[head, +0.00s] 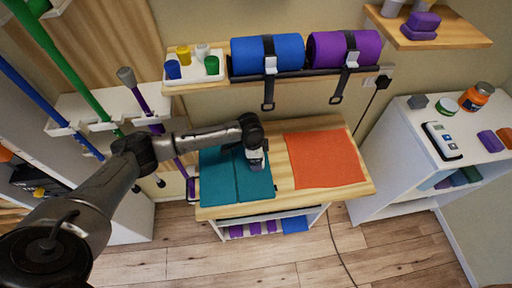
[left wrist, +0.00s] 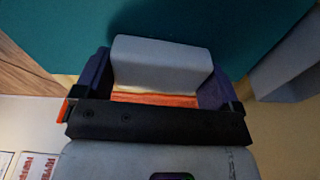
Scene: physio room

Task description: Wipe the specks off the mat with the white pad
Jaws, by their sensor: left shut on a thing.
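A teal mat (head: 222,183) with a fold line lies on the left part of the wooden table. My left gripper (head: 257,164) is over the mat's right part, pointing down. In the left wrist view my left gripper (left wrist: 158,82) is shut on the white pad (left wrist: 162,64), which sits between its two dark fingers. The teal mat (left wrist: 240,22) fills the background behind the pad. I cannot tell whether the pad touches the mat. No specks can be made out in either view; the arm and gripper hide part of the mat. My right gripper is not in view.
An orange mat (head: 325,160) lies on the right of the wooden table (head: 282,178). A wall shelf (head: 193,84) with small cups and strapped blue (head: 250,55) and purple (head: 325,48) rolls is behind. A white cabinet (head: 410,160) stands to the right.

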